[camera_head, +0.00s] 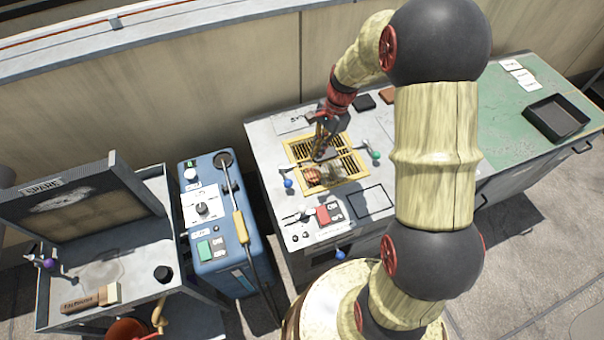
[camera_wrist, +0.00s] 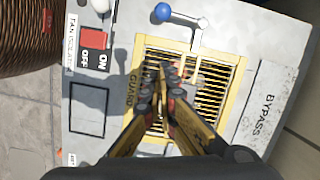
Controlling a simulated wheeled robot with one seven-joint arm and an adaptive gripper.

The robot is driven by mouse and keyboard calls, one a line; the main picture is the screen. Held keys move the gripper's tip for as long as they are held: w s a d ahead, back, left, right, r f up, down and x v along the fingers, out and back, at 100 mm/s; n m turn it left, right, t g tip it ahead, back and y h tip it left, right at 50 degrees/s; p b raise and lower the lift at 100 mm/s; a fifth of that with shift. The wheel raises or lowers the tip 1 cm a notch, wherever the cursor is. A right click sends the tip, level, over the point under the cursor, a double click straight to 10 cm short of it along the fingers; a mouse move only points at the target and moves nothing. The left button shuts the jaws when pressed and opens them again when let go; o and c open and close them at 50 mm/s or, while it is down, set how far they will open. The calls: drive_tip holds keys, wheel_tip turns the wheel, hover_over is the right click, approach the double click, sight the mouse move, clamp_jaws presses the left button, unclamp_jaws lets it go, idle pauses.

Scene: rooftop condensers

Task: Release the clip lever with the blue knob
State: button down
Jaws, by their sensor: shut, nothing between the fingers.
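The clip lever's blue knob (camera_head: 288,183) is at the left edge of the yellow guard (camera_head: 351,165) on the grey unit top. In the wrist view the blue knob (camera_wrist: 163,11) is at the top edge, with its pale lever arm (camera_wrist: 186,18) reaching to a pivot beside the guard frame (camera_wrist: 243,85). My gripper (camera_head: 319,157) is over the guard grille, to the right of the knob and apart from it. In the wrist view my gripper (camera_wrist: 170,72) is shut and empty, its fingers hiding part of the grille.
A green knob (camera_head: 376,155) is at the guard's right side. A red and black ON/OFF switch (camera_wrist: 94,48) sits near the guard. Another blue knob (camera_head: 340,253) is on the unit's front. A blue cabinet (camera_head: 228,268) and a cart (camera_head: 125,240) stand left.

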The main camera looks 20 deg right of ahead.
drive_tip(key=shift+m, duration=0.3)
drive_tip(key=shift+f, duration=0.1)
drive_tip(key=b+x, duration=0.3)
drive_tip(key=x, duration=0.6)
drive_tip(key=shift+f+b, duration=0.4)
drive_tip(key=a, duration=0.1)
drive_tip(key=a+b, duration=0.1)
drive_tip(key=a, duration=0.1)
drive_tip(key=shift+s+r, duration=0.25)
drive_tip(key=shift+s, duration=0.05)
drive_tip(key=shift+s+a+r, duration=0.1)
drive_tip(key=shift+a+r, duration=0.05)
drive_tip(key=shift+a, duration=0.35)
